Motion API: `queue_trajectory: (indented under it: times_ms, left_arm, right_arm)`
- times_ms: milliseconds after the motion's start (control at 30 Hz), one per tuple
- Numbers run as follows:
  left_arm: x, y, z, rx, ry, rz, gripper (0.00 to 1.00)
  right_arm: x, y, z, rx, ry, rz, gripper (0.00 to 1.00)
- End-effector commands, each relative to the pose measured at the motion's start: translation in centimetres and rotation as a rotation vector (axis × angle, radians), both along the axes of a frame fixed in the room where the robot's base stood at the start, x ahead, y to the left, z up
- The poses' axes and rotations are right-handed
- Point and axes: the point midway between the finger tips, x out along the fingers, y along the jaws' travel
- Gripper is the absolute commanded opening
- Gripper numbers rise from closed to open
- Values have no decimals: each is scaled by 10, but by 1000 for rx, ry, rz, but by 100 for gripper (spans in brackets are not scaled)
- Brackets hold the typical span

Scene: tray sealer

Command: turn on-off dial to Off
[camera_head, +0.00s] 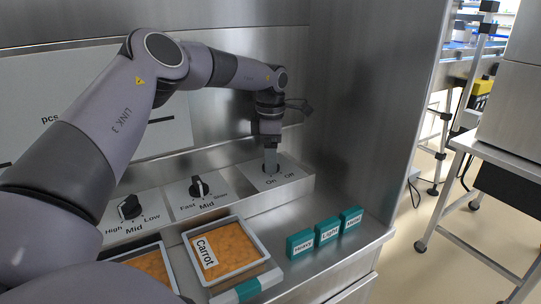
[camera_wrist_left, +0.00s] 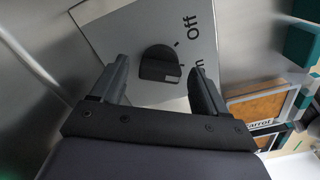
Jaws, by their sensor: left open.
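The on-off dial (camera_wrist_left: 160,62) is a black round knob on a pale panel (camera_head: 290,171). The words On and Off are printed beside it. In the left wrist view its pale mark is at the lower right, on the side of the partly hidden On. My left gripper (camera_head: 271,170) points down at this dial and hides most of it in the head view. In the left wrist view the open fingers (camera_wrist_left: 160,67) stand on either side of the knob, with gaps showing. I cannot tell how deep they reach. My right gripper is not in view.
Two more dials, Fast/Slow (camera_head: 199,188) and High/Low (camera_head: 129,207), stand to the left. In front are a carrot tray (camera_head: 264,255), another tray partly hidden by my arm, and three teal labelled blocks (camera_head: 327,231). A steel wall (camera_head: 371,100) rises to the right.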

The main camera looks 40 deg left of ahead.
Motion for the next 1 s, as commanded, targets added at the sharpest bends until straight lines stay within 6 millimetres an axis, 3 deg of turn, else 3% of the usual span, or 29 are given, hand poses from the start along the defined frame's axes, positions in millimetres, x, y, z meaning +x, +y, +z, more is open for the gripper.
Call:
queue_trajectory:
  times_ms: [67, 100, 267, 667, 1000]
  left_arm:
    - [0, 0, 0, 0, 0, 0, 74]
    - [0, 0, 0, 0, 0, 0, 68]
    - [0, 0, 0, 0, 1, 0, 18]
    - [0, 0, 0, 1, 1, 58, 18]
    - [0, 0, 0, 2, 2, 308, 18]
  right_arm:
    - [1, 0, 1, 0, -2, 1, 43]
    - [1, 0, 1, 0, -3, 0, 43]
    - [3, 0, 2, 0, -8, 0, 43]
    - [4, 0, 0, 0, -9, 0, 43]
    - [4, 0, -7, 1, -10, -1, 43]
